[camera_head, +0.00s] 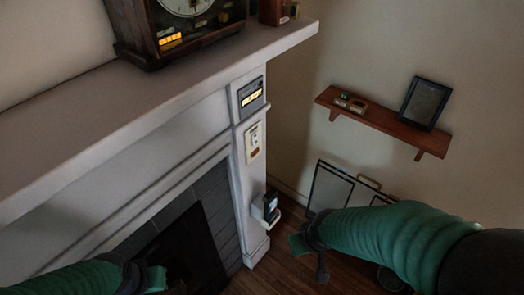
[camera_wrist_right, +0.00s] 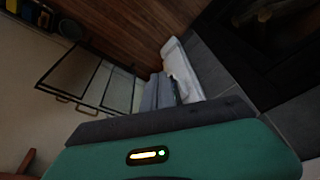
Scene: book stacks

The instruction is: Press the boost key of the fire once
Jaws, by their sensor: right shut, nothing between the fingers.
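The fireplace (camera_head: 219,222) has a pale surround and a dark opening. On its right pilaster, a grey panel with a lit amber label (camera_head: 251,94) sits above a white control plate (camera_head: 253,142). Lower down, a dark handset-like device (camera_head: 270,207) rests on a small white ledge. I cannot make out which part is the boost key. My right gripper (camera_head: 298,243) is low, right of the pilaster and below these controls, apart from them. In the right wrist view its grey fingers (camera_wrist_right: 163,92) are together and empty. My left gripper (camera_head: 154,279) is at the bottom left, its fingers unclear.
A clock (camera_head: 187,22) with a lit amber label stands on the mantel shelf (camera_head: 150,95). A wooden wall shelf (camera_head: 385,124) at right holds a dark picture frame (camera_head: 425,103) and small items. A metal-framed screen (camera_head: 330,187) stands below it, behind my right arm.

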